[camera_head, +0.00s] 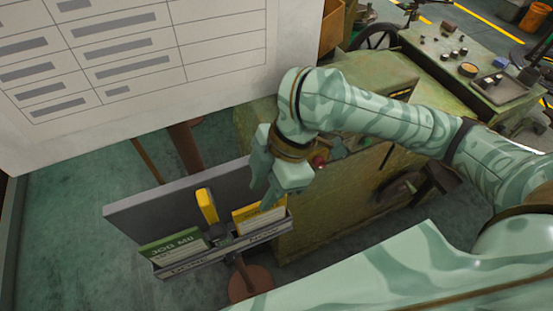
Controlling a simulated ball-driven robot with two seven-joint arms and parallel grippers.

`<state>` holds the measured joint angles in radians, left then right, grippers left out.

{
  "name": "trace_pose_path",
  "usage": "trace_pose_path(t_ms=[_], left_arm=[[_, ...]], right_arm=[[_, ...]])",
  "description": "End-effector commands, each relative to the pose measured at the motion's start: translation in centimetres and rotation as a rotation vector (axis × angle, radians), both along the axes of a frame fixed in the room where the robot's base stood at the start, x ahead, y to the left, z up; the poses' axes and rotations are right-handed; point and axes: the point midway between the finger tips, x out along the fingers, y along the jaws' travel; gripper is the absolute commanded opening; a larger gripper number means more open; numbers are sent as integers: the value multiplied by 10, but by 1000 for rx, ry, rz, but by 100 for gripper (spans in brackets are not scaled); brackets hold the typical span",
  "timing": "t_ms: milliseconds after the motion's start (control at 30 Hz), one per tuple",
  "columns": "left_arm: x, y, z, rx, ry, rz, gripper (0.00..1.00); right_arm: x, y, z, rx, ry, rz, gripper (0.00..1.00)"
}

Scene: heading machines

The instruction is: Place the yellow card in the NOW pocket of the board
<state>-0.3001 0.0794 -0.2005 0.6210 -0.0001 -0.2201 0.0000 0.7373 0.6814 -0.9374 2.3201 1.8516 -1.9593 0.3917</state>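A yellow card (248,212) stands in the right-hand pocket of the grey board (135,213), with its upper part showing above the pocket lip. My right gripper (264,198) is just above and against the card's right part in the picture. Its fingers look spread, with a gap between them, and the front one covers part of the card. I cannot tell whether it touches the card. A green-headed job card (172,247) stands in the left-hand pocket. My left gripper is not in view.
A yellow upright piece (207,206) sticks up between the two pockets. The board stands on a post with a round brown base (250,282). A large white chart (120,70) hangs close at upper left. A green machine (340,190) stands behind my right arm.

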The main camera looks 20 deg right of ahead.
Motion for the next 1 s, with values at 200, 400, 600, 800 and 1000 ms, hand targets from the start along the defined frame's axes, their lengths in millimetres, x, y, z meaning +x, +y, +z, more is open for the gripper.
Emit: trace_pose_path(t_ms=[200, 400, 600, 800, 1000], left_arm=[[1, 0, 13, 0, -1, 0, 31], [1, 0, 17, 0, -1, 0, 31], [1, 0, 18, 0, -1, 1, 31], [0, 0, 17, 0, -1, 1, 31], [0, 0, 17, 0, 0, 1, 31]], right_arm=[[2, -22, 55, -4, -7, -3, 31], [1, -35, 85, -3, -3, 0, 31], [1, -39, 94, -1, 1, 0, 31], [1, -39, 93, -1, 1, 0, 31], [1, -39, 93, -1, 1, 0, 31]])
